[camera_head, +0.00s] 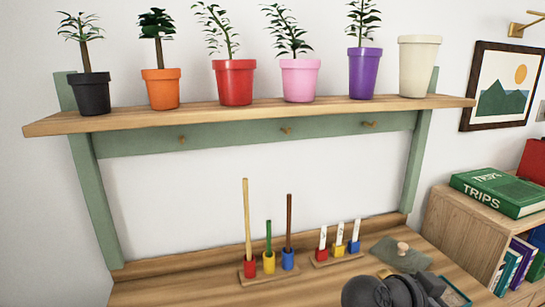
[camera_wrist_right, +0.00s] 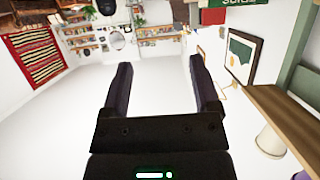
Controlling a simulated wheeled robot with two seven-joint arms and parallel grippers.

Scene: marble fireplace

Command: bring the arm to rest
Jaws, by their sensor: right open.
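My right gripper (camera_wrist_right: 160,72) shows in the right wrist view. Its two dark fingers are apart with nothing between them, and the room appears turned on its side beyond them. In the head view a dark grey rounded part, which looks like my own arm, covers the bottom right of the wooden desk (camera_head: 190,287). The right gripper's fingers cannot be made out there. My left gripper is in neither view.
A wooden shelf (camera_head: 135,119) carries several potted plants and an empty cream pot (camera_head: 419,66). Below stand a holder with sticks (camera_head: 268,270), a smaller holder (camera_head: 338,256) and a green cloth (camera_head: 400,256). A low bookcase (camera_head: 470,235) stands right. The desk's left part is clear.

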